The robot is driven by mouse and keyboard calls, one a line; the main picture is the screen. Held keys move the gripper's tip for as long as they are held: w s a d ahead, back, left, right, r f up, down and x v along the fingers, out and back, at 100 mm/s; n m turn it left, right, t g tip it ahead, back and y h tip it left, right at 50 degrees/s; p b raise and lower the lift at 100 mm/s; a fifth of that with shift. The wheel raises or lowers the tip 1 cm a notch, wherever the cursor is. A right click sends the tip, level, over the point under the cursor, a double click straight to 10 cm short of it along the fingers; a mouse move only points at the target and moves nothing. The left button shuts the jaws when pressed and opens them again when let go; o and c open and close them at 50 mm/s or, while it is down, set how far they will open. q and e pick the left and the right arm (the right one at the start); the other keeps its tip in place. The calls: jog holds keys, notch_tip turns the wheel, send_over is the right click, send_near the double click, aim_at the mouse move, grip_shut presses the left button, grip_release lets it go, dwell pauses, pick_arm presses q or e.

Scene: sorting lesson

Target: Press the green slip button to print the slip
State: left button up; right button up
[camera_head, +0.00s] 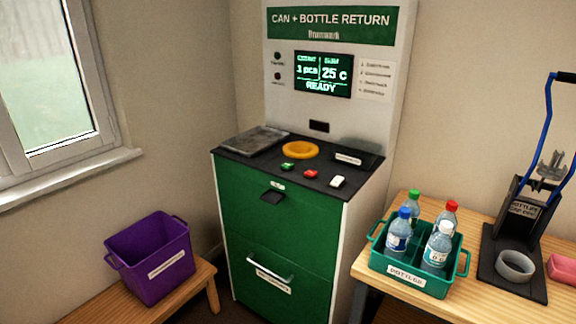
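The green button (287,167) is on the dark top of the can and bottle return machine (275,230), toward its front edge. A red button (310,173) and a white button (337,181) sit to its right. The machine's screen (322,74) reads 1 pcs, 25 c and READY. A dark slot (319,126) is in the white panel below the screen; no slip shows there. Neither of my grippers is in view.
A yellow ring (300,150) and a grey flat plate (253,140) are on the machine top. A purple bin (152,257) stands on a low bench at left. At right, a table holds a teal bottle crate (409,279) with several bottles and a blue-handled device (530,210).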

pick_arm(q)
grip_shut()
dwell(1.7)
